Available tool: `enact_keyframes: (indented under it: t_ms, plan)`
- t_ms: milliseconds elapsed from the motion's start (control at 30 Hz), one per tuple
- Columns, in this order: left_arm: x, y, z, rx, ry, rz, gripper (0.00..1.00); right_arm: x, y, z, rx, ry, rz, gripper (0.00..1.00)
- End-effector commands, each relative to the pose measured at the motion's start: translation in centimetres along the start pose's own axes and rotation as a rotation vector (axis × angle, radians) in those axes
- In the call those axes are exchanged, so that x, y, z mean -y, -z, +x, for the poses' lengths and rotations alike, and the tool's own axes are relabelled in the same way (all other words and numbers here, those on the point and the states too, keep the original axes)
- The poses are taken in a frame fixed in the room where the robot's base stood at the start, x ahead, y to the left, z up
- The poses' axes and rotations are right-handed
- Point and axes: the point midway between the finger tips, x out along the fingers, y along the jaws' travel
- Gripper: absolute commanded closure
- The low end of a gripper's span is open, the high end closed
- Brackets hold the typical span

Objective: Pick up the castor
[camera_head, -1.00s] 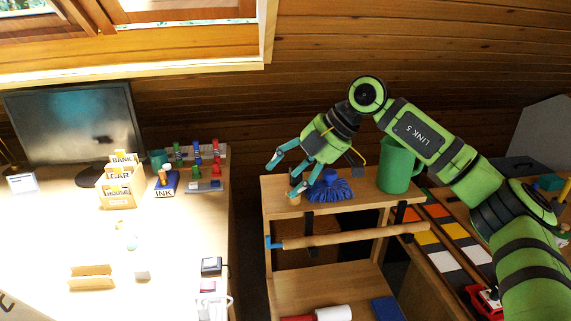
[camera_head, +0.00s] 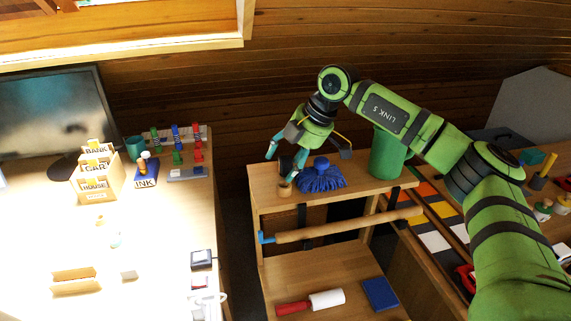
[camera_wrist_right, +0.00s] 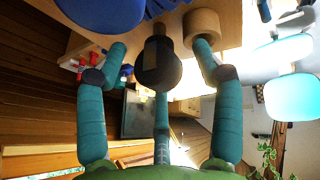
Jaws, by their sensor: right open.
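A small pale wooden cylinder (camera_head: 285,190), which I take for the castor, stands at the left front end of the shelf unit's top (camera_head: 350,184). It also shows in the right wrist view as a round wooden piece (camera_wrist_right: 203,24) at the right fingertip. My right gripper (camera_head: 284,172) points down over it with teal fingers spread; I cannot tell whether a finger touches it. A dark rounded shape (camera_wrist_right: 158,70) shows between the outer fingers in the wrist view; I cannot tell whether it is a finger part. My left gripper is not in view.
A wooden rod (camera_head: 340,225) hangs along the shelf's front. A desk (camera_head: 170,235) with stamps and boxes stands at left, across a gap.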

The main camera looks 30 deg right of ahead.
Motion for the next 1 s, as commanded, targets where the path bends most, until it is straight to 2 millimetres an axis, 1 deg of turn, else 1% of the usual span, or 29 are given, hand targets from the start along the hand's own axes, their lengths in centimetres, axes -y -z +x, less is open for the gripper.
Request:
enact_keyframes:
  t_ms: [33,100,167,200,267,500,633,700,767,867,900,933,1000]
  plan:
    - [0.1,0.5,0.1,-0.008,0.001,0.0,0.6,0.0,0.0,0.0,0.0,0.0,0.0,0.33]
    - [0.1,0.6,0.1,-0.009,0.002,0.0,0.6,0.0,0.0,0.0,0.0,0.0,0.0,0.33]
    - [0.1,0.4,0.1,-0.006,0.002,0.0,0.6,0.0,0.0,0.0,0.0,0.0,0.0,0.57]
    - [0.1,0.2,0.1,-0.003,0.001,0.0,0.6,0.0,0.0,0.0,0.0,0.0,0.0,0.73]
    - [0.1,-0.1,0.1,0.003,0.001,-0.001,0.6,0.0,0.0,0.0,0.0,0.0,-0.001,0.96]
    - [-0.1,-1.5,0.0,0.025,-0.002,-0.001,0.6,0.0,0.0,0.0,-0.001,0.0,-0.001,0.96]
    - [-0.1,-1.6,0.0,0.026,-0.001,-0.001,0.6,0.0,0.1,-0.1,-0.001,0.0,-0.001,0.96]
    - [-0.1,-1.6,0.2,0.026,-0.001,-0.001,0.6,-0.2,0.2,-0.5,-0.002,-0.002,-0.001,0.96]
    - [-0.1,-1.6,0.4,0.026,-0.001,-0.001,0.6,-0.4,0.5,-1.1,-0.003,-0.004,-0.001,0.96]
    - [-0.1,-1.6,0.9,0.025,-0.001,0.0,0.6,-0.9,1.2,-2.6,-0.004,-0.006,-0.002,0.96]
    - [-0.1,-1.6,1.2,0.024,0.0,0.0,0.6,-1.1,1.6,-3.4,-0.004,-0.006,-0.003,0.96]
    - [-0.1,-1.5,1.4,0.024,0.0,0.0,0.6,-1.1,1.5,-4.0,-0.004,-0.006,-0.001,0.96]
    - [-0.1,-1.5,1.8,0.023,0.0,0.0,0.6,-0.6,0.1,-5.5,-0.001,-0.005,0.004,0.96]
